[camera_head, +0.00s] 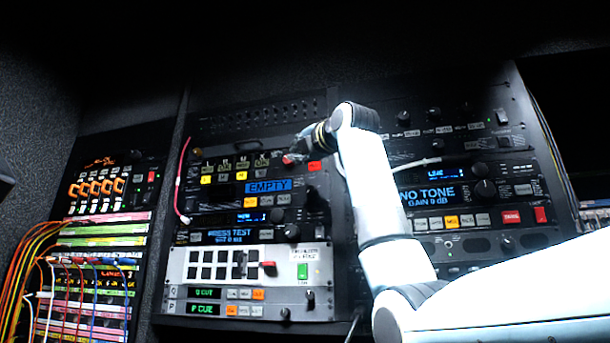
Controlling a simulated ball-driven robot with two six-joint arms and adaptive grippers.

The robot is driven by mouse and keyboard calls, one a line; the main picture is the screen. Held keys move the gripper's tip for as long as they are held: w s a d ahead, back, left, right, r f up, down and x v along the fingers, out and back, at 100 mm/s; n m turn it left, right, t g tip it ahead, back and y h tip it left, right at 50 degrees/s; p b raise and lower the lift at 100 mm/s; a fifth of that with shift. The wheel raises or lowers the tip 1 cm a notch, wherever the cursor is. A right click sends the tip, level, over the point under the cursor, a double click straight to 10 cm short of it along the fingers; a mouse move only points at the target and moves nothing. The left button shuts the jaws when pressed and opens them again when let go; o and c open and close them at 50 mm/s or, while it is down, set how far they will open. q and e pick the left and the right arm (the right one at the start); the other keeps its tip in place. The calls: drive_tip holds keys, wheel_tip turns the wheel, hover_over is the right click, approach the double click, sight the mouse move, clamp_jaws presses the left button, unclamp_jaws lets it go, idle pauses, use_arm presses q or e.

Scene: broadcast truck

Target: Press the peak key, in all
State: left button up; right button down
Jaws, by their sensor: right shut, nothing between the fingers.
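My right arm reaches up from the lower right across the rack. My right gripper (300,149) is shut and empty, seen small and dark against the upper part of the middle rack panel. Its fingertips are close to a red key (315,166) and a round red control beside it; I cannot tell whether they touch anything. I cannot read which key is marked peak. My left gripper is not in view.
A display reading PRESS TEST (230,236) and a pale panel with black keys (222,264) sit lower down. A right-hand unit shows NO TONE (427,195), with knobs and red keys. A patch bay with coloured cables (90,262) stands left; a red cable (181,175) hangs nearby.

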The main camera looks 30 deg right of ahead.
sight(311, 163)
use_arm(q)
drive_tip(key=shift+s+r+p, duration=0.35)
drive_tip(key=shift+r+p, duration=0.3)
drive_tip(key=shift+p, duration=0.05)
use_arm(e)
drive_tip(key=w+d+r, duration=0.1)
drive_tip(key=w+d, duration=0.4)
drive_tip(key=d, duration=0.2)
drive_tip(key=shift+w, duration=0.15)
drive_tip(key=shift+a+r, duration=0.1)
idle(1.2)
drive_tip(key=shift+w+d, duration=0.25)
drive_tip(key=shift+d, duration=0.1)
